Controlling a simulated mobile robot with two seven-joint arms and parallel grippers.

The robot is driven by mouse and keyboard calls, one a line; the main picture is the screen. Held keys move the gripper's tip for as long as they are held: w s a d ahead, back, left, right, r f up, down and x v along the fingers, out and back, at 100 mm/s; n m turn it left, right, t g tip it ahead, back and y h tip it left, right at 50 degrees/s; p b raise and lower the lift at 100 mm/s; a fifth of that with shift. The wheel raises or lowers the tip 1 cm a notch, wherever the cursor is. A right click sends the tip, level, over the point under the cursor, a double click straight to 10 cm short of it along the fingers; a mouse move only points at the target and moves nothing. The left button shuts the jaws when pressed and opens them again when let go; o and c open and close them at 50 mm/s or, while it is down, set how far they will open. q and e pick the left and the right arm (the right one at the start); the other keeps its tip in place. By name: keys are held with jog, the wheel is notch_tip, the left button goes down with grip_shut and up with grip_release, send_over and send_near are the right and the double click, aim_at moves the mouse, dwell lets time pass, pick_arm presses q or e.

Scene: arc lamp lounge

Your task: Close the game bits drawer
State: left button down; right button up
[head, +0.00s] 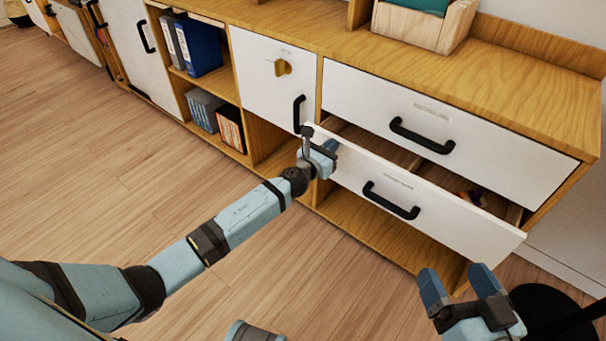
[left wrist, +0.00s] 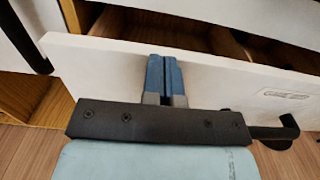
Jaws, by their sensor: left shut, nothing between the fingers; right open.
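The game bits drawer (head: 455,216) is the lower white drawer, with a black handle (head: 391,201). It stands partly open, and its inside shows behind the front panel. In the left wrist view the drawer front (left wrist: 215,88) spans the picture, with a label and its handle (left wrist: 276,132) at the right. My left gripper (head: 326,152) is shut and empty at the left end of the drawer front; its fingers (left wrist: 164,78) appear against or very close to the panel. Contact is hard to tell. My right gripper (head: 462,284) is open and empty, below and in front of the drawer's right end.
A closed white drawer (head: 430,118) is above. A cabinet door (head: 273,80) with a yellow knob is at the left, beside shelves of binders (head: 202,46) and books. A wooden box (head: 427,22) sits on top. A black round base (head: 550,312) stands at the lower right.

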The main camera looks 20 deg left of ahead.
pick_arm(q)
jog(key=x, duration=0.3)
jog(key=shift+b, duration=0.35)
jog(key=shift+w+d, duration=0.2)
jog(key=shift+w, duration=0.45)
jog(key=shift+f, duration=0.1)
